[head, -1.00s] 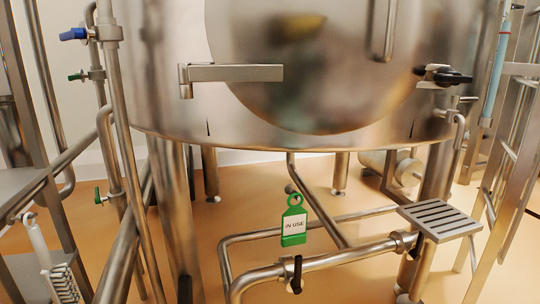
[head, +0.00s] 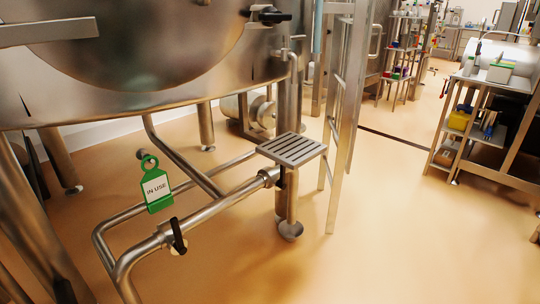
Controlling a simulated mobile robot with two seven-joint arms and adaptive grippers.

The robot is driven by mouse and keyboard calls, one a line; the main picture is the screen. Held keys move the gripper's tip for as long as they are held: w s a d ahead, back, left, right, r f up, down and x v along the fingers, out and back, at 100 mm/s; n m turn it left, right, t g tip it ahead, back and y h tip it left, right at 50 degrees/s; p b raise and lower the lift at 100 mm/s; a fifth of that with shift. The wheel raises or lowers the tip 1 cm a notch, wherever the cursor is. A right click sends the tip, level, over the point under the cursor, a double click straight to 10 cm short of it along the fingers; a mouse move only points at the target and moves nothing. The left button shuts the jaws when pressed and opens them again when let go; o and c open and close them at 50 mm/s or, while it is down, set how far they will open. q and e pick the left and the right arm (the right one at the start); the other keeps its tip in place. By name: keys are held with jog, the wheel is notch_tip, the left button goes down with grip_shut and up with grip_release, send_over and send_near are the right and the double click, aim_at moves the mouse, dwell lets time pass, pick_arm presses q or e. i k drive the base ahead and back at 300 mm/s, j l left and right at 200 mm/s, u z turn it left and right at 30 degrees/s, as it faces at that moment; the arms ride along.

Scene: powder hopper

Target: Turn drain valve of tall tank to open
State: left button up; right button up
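The large steel tank (head: 150,95) fills the upper left of the head view, standing on legs. Bent steel pipes (head: 205,212) run low beneath it. A valve with a black lever (head: 178,237) sits on the lower pipe; the lever points steeply across the pipe. A green "IN USE" tag (head: 157,187) hangs near the pipes, left of that lever. Another black handle (head: 270,15) is on the tank's right side, higher up. I cannot tell from labels which one is the drain valve. Neither of my grippers is in view.
A slatted steel step (head: 292,148) stands right of the pipes, beside a ladder-like steel frame (head: 342,110). The orange floor (head: 420,235) is open at the lower right. A steel cart (head: 490,110) with boxes stands at the far right; shelves (head: 402,55) stand behind.

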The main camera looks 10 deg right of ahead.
aim_at(282, 184)
jog(key=l+u, duration=0.1)
jog(key=u, duration=0.4)
jog(key=i+l+u, duration=0.15)
jog(key=l+u, duration=0.15)
jog(key=l, duration=0.2)
jog(key=i+l+u, duration=0.1)
jog(key=l+u, duration=0.25)
jog(key=l, duration=0.2)
